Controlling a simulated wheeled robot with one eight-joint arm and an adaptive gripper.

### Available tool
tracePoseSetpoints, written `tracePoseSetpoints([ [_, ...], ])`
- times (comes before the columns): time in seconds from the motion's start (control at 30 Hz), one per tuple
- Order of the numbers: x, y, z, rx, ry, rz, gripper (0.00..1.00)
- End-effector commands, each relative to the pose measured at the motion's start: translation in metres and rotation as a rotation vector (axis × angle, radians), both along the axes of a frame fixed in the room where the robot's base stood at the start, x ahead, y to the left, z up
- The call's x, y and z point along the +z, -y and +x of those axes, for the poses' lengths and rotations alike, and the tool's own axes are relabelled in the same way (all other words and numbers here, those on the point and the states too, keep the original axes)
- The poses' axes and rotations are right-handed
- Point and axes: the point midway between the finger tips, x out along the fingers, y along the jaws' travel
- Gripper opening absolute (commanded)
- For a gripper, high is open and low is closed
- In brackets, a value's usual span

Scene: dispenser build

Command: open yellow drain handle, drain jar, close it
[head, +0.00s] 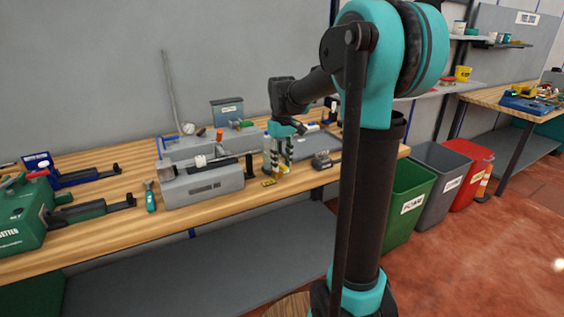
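My gripper (280,168) points down at the front of the wooden workbench, just right of a grey box-shaped unit (202,187). Its two teal and dark fingers show side by side, but their tips are small and I cannot tell whether they hold anything. A small yellow part (284,170) shows at the fingertips; I cannot tell if it is the drain handle or if it is touched. Another small yellow piece (268,183) lies on the bench just below the gripper. A pale, clear-looking container (267,142) is partly hidden behind the gripper; I cannot tell if it is the jar.
A dark post (249,165) stands close left of the gripper. A small grey device (322,160) sits to its right. Green (408,205), grey (440,178) and red (470,172) bins stand on the floor at right.

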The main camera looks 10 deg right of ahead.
Motion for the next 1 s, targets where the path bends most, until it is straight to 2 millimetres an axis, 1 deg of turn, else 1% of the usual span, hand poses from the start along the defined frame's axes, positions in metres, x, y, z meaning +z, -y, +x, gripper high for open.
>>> tracePoseSetpoints([
  [0.07,0.0001,0.0000,0.0000,0.000,0.000,0.000,0.34],
  [0.33,0.0003,0.0000,0.0000,0.000,0.000,0.000,0.01],
  [0.57,0.0003,-0.0003,-0.0001,-0.009,0.000,0.000,0.00],
  [0.8,0.0004,-0.0039,-0.0015,-0.152,0.000,0.000,0.00],
  [1.0,0.0004,-0.0048,-0.0019,-0.193,0.000,0.000,0.00],
])
